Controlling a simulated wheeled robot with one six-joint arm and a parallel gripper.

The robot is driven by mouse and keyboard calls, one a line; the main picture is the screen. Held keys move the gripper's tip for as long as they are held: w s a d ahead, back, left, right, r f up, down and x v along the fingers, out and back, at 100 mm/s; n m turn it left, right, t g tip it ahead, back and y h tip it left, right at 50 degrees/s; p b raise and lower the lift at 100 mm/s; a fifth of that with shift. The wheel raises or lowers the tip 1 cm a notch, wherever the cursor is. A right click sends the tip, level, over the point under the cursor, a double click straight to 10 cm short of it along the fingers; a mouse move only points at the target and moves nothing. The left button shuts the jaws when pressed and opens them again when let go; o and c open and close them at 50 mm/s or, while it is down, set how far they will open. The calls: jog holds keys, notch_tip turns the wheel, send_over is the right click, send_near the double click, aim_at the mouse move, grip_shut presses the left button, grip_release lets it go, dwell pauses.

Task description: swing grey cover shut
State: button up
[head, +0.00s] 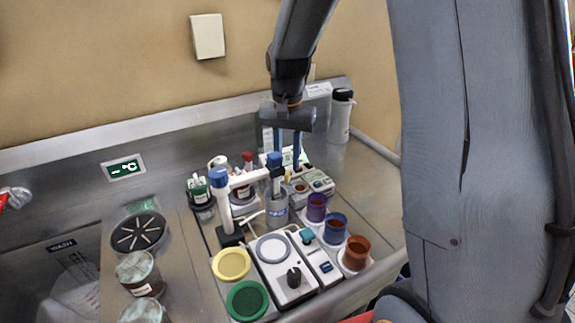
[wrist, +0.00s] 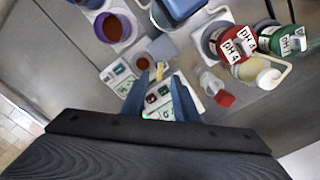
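My gripper (wrist: 160,82) points down with its two blue fingers apart and nothing held between them. In the head view my gripper (head: 288,154) is above the back of the bench equipment. Below it is a small pale instrument (head: 319,181) with green labels; the wrist view shows a similar labelled panel (wrist: 118,74) left of the fingers. A flat grey square piece (wrist: 163,47), which looks like the grey cover, lies beside a round brown-red opening (wrist: 143,63), just beyond the fingertips. Its hinge and exact angle are unclear. A small yellow piece (wrist: 158,73) shows between the fingertips.
Purple (head: 316,206), blue (head: 335,228) and orange-brown (head: 356,252) cups stand at the right. A white stirrer (head: 287,280) is in front. Red-labelled (wrist: 238,45) and green-labelled (wrist: 285,40) pH bottles stand close by. A white-and-black flask (head: 341,117) is at the back.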

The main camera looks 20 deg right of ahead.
aim_at(288, 172)
jog(key=shift+f+p, duration=0.3)
jog(key=shift+f, duration=1.35)
grip_shut()
